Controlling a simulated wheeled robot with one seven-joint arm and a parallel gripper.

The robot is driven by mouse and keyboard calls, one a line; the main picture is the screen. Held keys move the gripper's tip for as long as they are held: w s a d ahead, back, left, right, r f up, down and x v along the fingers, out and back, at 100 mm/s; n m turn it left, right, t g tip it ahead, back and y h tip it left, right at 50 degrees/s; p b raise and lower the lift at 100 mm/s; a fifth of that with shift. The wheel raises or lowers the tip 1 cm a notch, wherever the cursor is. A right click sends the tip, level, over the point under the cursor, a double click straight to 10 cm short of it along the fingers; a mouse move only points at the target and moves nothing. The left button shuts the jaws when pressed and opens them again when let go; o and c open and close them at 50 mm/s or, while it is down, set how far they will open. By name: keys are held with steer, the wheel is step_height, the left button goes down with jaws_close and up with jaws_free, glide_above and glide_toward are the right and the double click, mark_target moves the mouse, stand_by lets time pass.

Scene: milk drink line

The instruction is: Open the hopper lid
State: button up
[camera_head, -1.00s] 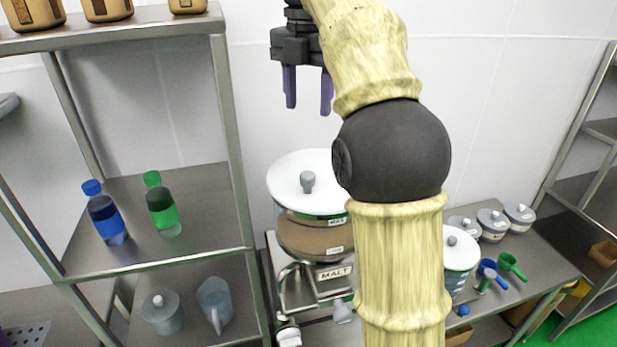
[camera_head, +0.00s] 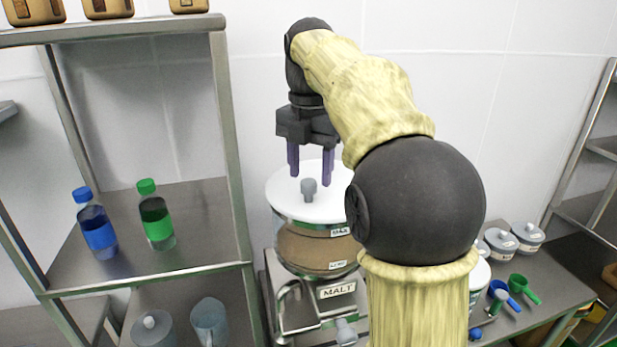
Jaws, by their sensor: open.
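The hopper (camera_head: 312,247) has clear walls with brown powder inside and a MALT label below. Its round white lid (camera_head: 328,207) lies on top, with a grey knob (camera_head: 309,189) standing at its middle. My gripper (camera_head: 310,180) points straight down over the lid, with two purple fingers apart. In the picture the fingertips lie on either side of the knob, near its height. I cannot tell whether they are level with it in depth or touching the lid. My arm hides the right edge of the lid.
A metal shelf on the left holds a blue bottle (camera_head: 96,224) and a green bottle (camera_head: 156,215). On the right bench stand lidded grey tubs (camera_head: 527,237) and a green scoop (camera_head: 524,288). Behind the hopper is a plain white wall.

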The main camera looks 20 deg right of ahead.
steer(key=shift+s+a+f, duration=0.1)
steer(key=shift+a+f, duration=0.1)
steer(key=shift+f, duration=0.6)
steer(key=shift+c, duration=0.4)
jaws_close()
